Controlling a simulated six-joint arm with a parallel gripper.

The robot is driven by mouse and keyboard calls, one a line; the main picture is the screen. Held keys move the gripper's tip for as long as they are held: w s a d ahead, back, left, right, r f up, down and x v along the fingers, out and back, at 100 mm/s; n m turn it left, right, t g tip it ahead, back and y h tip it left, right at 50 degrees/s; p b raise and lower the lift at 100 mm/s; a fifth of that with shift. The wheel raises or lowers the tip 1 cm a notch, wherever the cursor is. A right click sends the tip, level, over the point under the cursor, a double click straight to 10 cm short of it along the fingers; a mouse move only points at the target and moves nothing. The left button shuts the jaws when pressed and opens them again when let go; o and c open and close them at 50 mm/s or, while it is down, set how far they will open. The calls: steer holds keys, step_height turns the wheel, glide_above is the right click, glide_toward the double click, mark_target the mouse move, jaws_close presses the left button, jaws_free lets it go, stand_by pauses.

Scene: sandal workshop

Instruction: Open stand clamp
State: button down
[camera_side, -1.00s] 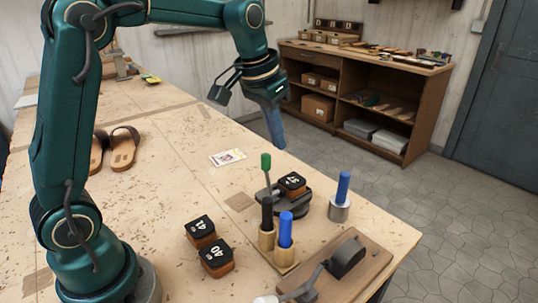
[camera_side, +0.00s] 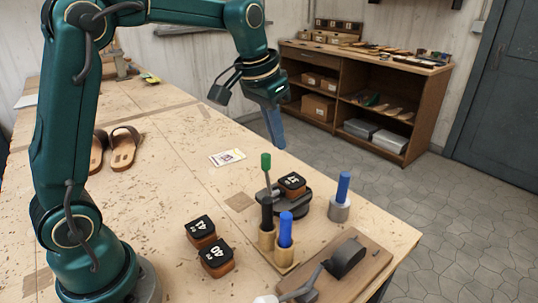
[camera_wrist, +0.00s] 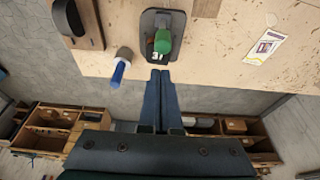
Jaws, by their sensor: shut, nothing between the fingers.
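A dark round-ended stand (camera_side: 296,208) with an upright green-handled lever (camera_side: 266,163) sits near the right edge of the bench. A black-topped brown block (camera_side: 292,183) rests on it. In the wrist view the stand (camera_wrist: 178,17) is at the top centre, and the green handle (camera_wrist: 163,42) partly covers the block. My gripper (camera_side: 277,143) is shut and empty, pointing down, above and behind the stand in the side view. In the wrist view its fingertips (camera_wrist: 160,74) lie just below the stand, apart from it.
Blue-handled and black-handled tools (camera_side: 286,230) stand in a wooden holder beside the stand; another blue-handled tool (camera_side: 343,187) stands in a metal cup. A wooden board (camera_side: 372,272) with a dark curved piece and lever is in front. Two numbered blocks (camera_side: 200,230) and sandals (camera_side: 124,150) are left.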

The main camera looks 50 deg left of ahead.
stand_by(0.6)
steer(key=shift+f, duration=2.3)
